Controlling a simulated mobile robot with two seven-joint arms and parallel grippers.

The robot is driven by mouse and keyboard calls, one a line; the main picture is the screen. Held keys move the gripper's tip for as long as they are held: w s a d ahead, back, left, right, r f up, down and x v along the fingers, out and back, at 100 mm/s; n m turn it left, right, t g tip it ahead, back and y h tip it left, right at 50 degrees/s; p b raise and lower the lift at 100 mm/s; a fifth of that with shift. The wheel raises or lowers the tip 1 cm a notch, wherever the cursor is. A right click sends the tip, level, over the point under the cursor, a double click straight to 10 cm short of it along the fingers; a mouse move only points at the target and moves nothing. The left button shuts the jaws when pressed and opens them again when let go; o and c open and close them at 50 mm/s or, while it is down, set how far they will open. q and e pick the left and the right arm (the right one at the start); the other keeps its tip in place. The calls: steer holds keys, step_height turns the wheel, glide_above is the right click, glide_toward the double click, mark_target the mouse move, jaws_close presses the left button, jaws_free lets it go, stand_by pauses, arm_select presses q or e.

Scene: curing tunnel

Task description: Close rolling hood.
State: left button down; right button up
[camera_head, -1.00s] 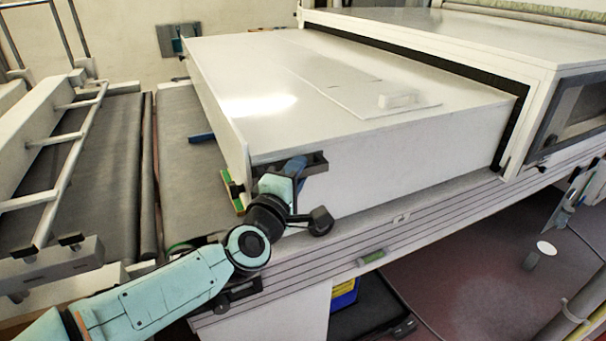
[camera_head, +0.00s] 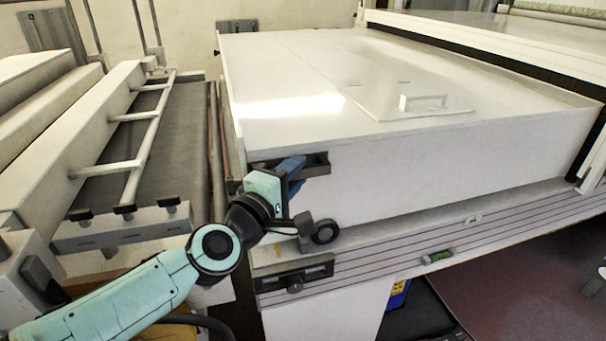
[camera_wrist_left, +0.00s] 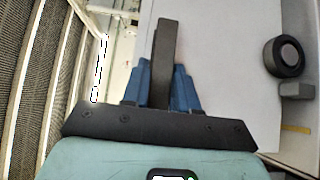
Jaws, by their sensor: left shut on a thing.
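The rolling hood (camera_head: 430,165) is a long white box cover over the bed, running from the housing at right to the bed's left end. A dark handle (camera_head: 318,164) sticks out at its near left corner. My left gripper (camera_head: 290,168) has its blue fingers shut on this handle. In the left wrist view, the handle (camera_wrist_left: 163,50) is a dark bar between the blue fingers (camera_wrist_left: 163,85), with the hood's white side (camera_wrist_left: 220,65) beside it. The fingertips are partly hidden behind the handle. My right gripper is not in view.
A slatted rail frame (camera_head: 145,150) over a dark conveyor (camera_head: 180,140) stands close to the hood's left end. Open floor (camera_head: 530,280) lies at lower right.

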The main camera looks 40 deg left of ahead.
arm_select(q)
steer(key=shift+a+f, duration=0.1)
steer(key=c, duration=1.2)
jaws_free()
steer(key=shift+o, duration=1.2)
steer(key=shift+s+a, duration=0.1)
steer(key=shift+s, duration=0.1)
steer(key=s+d+p, duration=0.1)
steer(key=s, duration=1.2)
steer(key=shift+s+d+p, duration=0.15)
steer(key=shift+d+p, duration=0.2)
steer(key=shift+d, duration=0.05)
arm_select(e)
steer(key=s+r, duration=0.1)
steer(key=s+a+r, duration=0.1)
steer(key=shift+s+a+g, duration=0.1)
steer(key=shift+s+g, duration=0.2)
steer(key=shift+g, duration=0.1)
